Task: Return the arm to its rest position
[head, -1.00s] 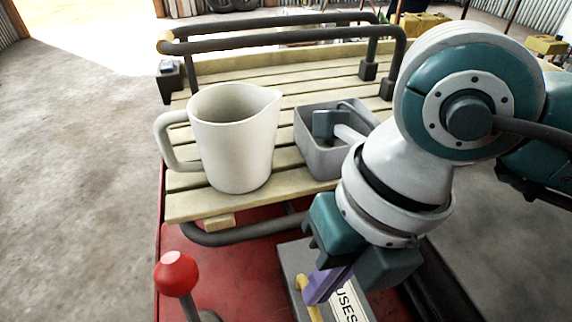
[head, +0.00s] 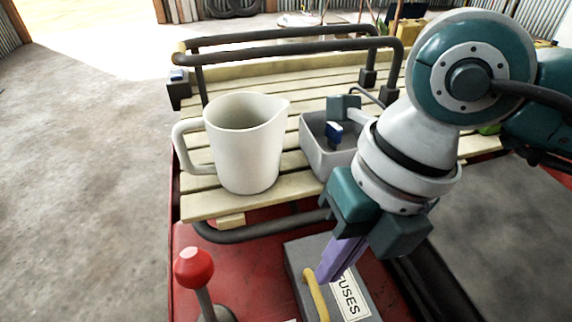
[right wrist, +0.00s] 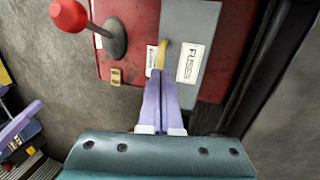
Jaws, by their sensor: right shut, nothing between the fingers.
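My right arm reaches in from the right in the head view. Its gripper (head: 331,272) has purple fingers, closed together and empty, pointing down over the grey fuse box (head: 366,278). In the right wrist view the gripper (right wrist: 160,88) shows both fingertips together near the yellow handle (right wrist: 159,56) of the fuse box (right wrist: 187,30). I cannot tell whether they touch the handle.
A white jug (head: 243,155) and a grey bin (head: 318,160) holding a blue item (head: 333,132) stand on the slatted rack (head: 200,205). A red-knobbed lever (head: 193,267) rises at the front left. Dark rails (head: 280,37) edge the rack. Open concrete floor (head: 90,200) lies left.

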